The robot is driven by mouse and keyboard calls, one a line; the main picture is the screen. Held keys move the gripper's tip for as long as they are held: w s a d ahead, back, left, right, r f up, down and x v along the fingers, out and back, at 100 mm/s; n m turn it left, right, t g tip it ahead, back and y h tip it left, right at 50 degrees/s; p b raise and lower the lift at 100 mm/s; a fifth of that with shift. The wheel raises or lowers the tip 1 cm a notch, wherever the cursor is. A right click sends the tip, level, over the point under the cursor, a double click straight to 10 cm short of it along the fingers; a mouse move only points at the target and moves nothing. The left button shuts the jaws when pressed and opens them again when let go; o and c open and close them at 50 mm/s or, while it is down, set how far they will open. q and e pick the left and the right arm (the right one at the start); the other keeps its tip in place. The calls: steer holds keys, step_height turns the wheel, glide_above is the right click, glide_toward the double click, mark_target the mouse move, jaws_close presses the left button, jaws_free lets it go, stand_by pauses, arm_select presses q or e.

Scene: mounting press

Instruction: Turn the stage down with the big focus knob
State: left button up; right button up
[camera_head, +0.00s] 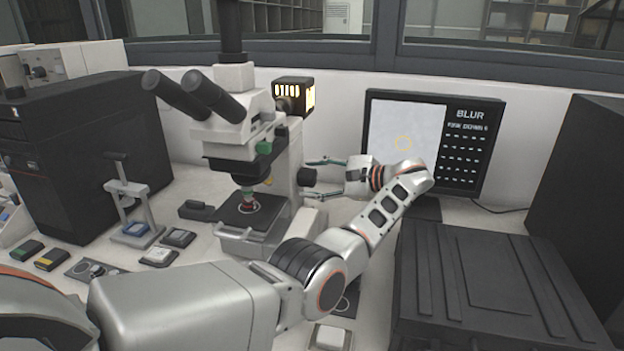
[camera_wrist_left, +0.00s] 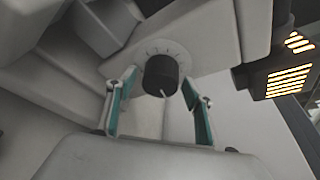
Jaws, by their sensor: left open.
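The microscope (camera_head: 245,150) stands on the table left of centre, with a sample on its dark stage (camera_head: 262,205). The big focus knob (camera_head: 307,177) is a black cylinder on the microscope's right side. In the left wrist view the knob (camera_wrist_left: 161,75) has a white pointer line and a marked dial around it. My left gripper (camera_head: 318,178) reaches in from the right. Its teal fingers (camera_wrist_left: 158,108) are open on either side of the knob, and a gap shows between them and it. My right gripper is not in view.
A monitor (camera_head: 470,140) behind the arm reads BLUR. A lit lamp housing (camera_head: 294,96) sits behind the microscope. A small hand press (camera_head: 128,200) and several sample mounts stand at left. A black case (camera_head: 480,280) fills the right.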

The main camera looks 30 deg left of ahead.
arm_select(q)
steer(key=shift+c, duration=0.4)
steer(key=c, duration=1)
steer(key=shift+c, duration=0.2)
